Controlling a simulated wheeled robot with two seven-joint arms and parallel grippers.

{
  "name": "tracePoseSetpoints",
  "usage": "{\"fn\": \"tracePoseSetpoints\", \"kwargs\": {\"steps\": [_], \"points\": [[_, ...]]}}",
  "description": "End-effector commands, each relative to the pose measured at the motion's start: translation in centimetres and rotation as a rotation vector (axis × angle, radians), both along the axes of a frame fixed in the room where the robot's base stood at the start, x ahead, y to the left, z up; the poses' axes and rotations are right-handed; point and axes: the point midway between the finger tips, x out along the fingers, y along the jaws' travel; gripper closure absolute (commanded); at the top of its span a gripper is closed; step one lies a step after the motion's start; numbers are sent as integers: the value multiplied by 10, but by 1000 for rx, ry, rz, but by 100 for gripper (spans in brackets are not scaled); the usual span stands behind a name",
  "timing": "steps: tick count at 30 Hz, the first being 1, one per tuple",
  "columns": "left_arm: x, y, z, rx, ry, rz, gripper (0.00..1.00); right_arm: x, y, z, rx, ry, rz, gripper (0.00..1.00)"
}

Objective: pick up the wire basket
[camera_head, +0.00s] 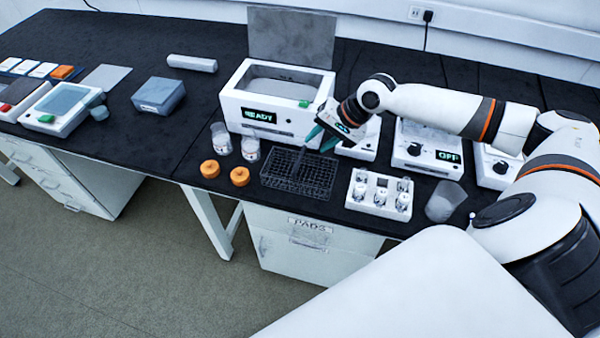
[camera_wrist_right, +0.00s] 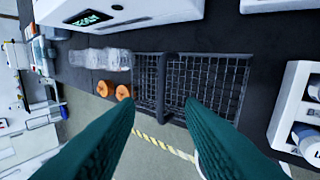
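The dark wire basket (camera_head: 318,188) sits on the black bench top, in front of the white READY box. A dark bar runs across its middle and rises above the mesh. In the right wrist view the basket (camera_wrist_right: 222,85) shows as two mesh halves beyond the fingertips, with the bar between them. My right gripper (camera_head: 321,139) is above the basket's back right part. Its teal fingers are apart with nothing between them, as the right wrist view (camera_wrist_right: 160,104) also shows. I cannot tell how high the fingertips are above the bar. My left gripper is not in view.
The READY box (camera_head: 276,98) stands behind the basket. Two clear jars (camera_head: 250,149) and two orange caps (camera_head: 239,176) are to its left. A white rack of vials (camera_head: 379,195) stands close on its right, with a grey beaker (camera_head: 444,202) beyond. The bench's front edge is near.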

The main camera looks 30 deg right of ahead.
Motion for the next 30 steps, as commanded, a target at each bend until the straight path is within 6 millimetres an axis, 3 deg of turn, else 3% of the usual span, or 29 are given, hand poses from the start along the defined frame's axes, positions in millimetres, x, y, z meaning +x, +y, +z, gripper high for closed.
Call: {"fn": "tracePoseSetpoints", "kwargs": {"steps": [3,12,19,25,30], "points": [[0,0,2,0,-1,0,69,8,-5,-1,22,6,-45,65],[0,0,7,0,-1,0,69,28,14,-42,22,6,-43,65],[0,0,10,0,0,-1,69,33,21,-56,20,6,-41,65],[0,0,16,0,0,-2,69,41,34,-84,21,6,-42,65],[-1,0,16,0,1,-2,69,46,38,-94,19,4,-40,65]]}}
